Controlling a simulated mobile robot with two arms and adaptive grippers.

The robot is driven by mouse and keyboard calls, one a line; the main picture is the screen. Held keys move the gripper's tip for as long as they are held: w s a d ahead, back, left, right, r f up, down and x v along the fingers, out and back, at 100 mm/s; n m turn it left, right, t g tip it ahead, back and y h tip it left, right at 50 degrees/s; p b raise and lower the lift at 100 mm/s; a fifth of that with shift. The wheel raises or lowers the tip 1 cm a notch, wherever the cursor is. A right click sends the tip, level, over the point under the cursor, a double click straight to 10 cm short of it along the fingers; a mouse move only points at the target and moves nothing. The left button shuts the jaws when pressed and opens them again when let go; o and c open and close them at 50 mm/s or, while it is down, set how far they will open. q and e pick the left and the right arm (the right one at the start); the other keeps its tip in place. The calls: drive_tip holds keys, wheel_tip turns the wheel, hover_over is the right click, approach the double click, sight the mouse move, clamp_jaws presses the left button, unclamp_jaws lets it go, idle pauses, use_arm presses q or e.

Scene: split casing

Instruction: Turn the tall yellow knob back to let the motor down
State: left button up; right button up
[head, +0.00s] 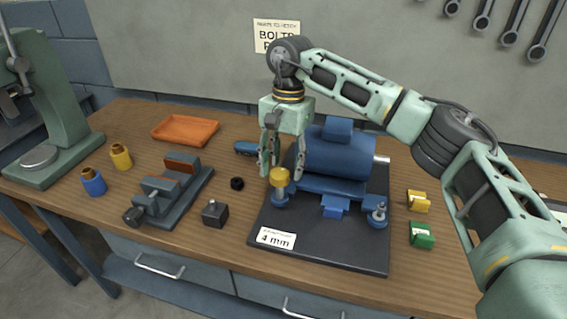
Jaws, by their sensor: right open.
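The tall yellow knob (280,183) stands on a blue post at the front left of the blue motor (340,150). The motor lies on a dark base plate (330,245) with a "4 mm" label at its front edge. My right gripper (279,172) points down over the knob, its fingers apart. The fingertips are at about the height of the knob's top; I cannot tell if they touch it. The gripper hides part of the motor's left end. My left gripper is not in view.
A grey vise (172,190), a small dark block (215,213) and a black ring (237,183) lie left of the plate. An orange tray (185,129) and yellow (121,157) and blue (93,182) cylinders are farther left. Yellow (417,201) and green (421,235) blocks lie right.

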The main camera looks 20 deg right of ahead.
drive_tip(key=shift+a, duration=0.15)
drive_tip(key=shift+r, duration=0.2)
wheel_tip(320, 180, up, 11)
drive_tip(key=w+d, duration=0.1)
drive_tip(key=shift+r, duration=0.2)
